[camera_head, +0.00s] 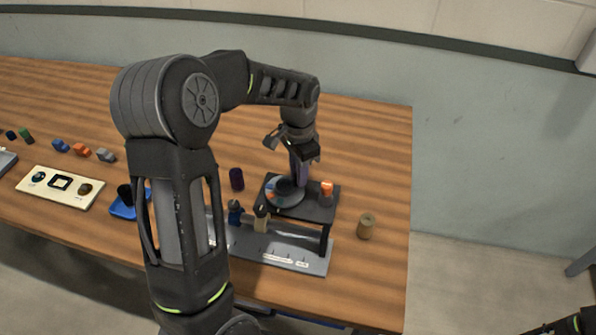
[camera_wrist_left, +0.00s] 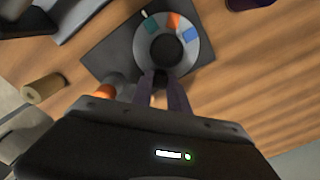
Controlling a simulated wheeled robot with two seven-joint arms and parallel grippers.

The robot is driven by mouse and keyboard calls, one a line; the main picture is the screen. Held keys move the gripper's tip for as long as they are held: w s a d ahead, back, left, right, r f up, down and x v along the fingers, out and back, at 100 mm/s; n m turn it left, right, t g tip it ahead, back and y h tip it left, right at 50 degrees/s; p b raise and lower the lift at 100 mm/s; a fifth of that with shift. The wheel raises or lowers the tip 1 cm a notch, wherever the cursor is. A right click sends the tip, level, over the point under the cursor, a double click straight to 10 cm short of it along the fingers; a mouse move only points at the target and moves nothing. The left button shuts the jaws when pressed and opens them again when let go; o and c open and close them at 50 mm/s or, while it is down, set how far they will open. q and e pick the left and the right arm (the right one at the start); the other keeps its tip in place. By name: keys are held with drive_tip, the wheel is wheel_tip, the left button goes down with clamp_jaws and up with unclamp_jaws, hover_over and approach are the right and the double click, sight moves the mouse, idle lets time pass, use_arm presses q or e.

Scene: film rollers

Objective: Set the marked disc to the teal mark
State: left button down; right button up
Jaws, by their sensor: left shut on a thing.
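The grey disc (camera_head: 281,196) lies on a small black stand (camera_head: 318,213) near the table's right end. In the left wrist view the disc (camera_wrist_left: 202,58) has a dark round hub (camera_wrist_left: 166,50) and teal (camera_wrist_left: 151,24), orange (camera_wrist_left: 173,20) and blue (camera_wrist_left: 189,35) marks along its far rim. My left gripper (camera_head: 297,180) points down over the disc. In the left wrist view its fingers (camera_wrist_left: 161,78) are close together at the disc's near side, shut on part of it. They hide that part, and I cannot tell exactly what they grip. My right gripper is out of view.
An orange-topped cylinder (camera_head: 327,188) stands on the stand's right side. A tan cylinder (camera_head: 366,227) stands right of the stand, and a dark purple one (camera_head: 237,179) to its left. A grey plate (camera_head: 300,257) lies in front. My left arm hides part of the table.

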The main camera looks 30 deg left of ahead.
use_arm(q)
drive_tip(key=c, duration=1.3)
unclamp_jaws()
drive_tip(key=shift+r, duration=3.9)
drive_tip(key=shift+r, duration=0.1)
